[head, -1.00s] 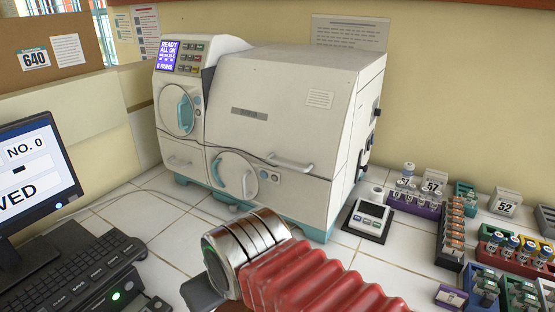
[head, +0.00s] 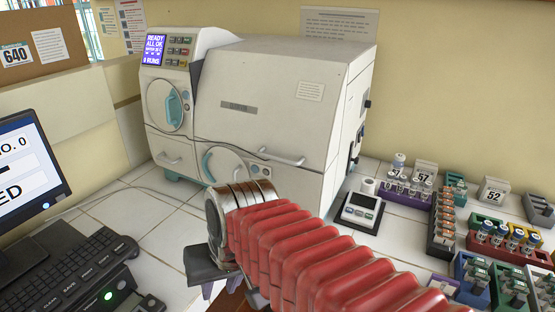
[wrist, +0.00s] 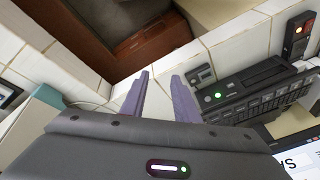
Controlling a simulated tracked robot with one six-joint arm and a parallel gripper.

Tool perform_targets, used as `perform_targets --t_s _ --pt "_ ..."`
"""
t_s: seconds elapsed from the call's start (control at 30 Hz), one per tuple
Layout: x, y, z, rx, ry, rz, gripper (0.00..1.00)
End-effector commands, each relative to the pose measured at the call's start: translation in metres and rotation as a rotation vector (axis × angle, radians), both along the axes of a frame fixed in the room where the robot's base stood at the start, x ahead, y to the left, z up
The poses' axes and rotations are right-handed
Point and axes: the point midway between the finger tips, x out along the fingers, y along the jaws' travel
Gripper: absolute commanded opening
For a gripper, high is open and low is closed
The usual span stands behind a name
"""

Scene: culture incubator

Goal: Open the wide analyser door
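The white analyser (head: 270,82) stands against the back wall. Its wide door (head: 252,125) is the large front panel, which looks closed, with a pale bar handle (head: 282,157) along its lower edge. My gripper (head: 221,287) is low in front of the analyser, over the counter edge and well apart from the handle. Its purple fingers point downward. In the wrist view, my gripper (wrist: 160,80) has its two fingers spread with nothing between them. The wide door and its handle cannot be made out in the wrist view.
A small round door (head: 169,106) with a teal handle is at the analyser's upper left. A round lower door (head: 222,163) is partly hidden by my arm. A small scale (head: 361,212) and tube racks (head: 444,222) stand right. A keyboard (head: 68,268) and monitor (head: 30,175) are left.

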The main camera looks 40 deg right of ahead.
Motion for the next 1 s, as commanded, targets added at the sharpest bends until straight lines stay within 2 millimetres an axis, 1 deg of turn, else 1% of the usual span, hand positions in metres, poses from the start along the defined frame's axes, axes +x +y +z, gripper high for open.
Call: perform_targets --t_s 0.03,0.37,0.57,0.77,0.87,0.97,1.0 --pt "0.001 -0.008 -0.005 0.038 0.032 -0.064 0.28" --pt "0.006 -0.044 -0.022 0.325 0.190 -0.451 0.28" --pt "0.018 -0.063 -0.017 0.532 0.187 -0.646 0.28" --pt "0.037 -0.089 0.001 0.749 0.088 -0.802 0.28" --pt "0.046 -0.108 0.013 0.853 0.016 -0.876 0.28" --pt "0.053 -0.131 0.027 0.952 -0.067 -0.944 0.28" --pt "0.055 -0.141 0.033 0.990 -0.102 -0.971 0.28"
